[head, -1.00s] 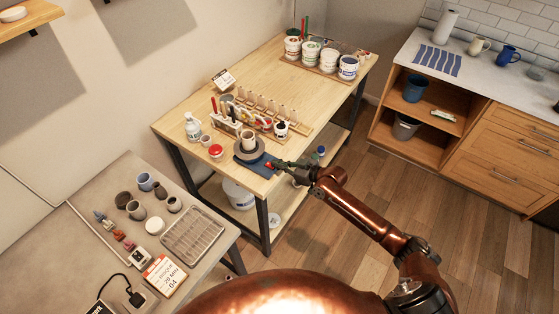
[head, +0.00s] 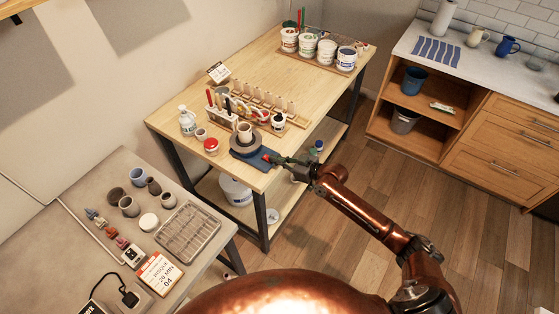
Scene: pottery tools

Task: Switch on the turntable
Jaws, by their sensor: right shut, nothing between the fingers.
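The turntable is a round grey wheel (head: 236,153) on a blue base (head: 258,164) near the front edge of the wooden table. A small grey-beige pot (head: 245,135) stands on the wheel. My right gripper (head: 272,159) is shut and empty, reaching in from the right with its tips at the right end of the blue base. A small red spot shows at the tips; I cannot tell whether it is a switch or part of the gripper, or whether they touch. My left gripper is not in view.
A tool rack (head: 222,114) with brushes stands behind the turntable. A red-lidded jar (head: 211,146) and a white pump bottle (head: 187,121) are to its left. Glaze tubs (head: 326,51) stand at the far end.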

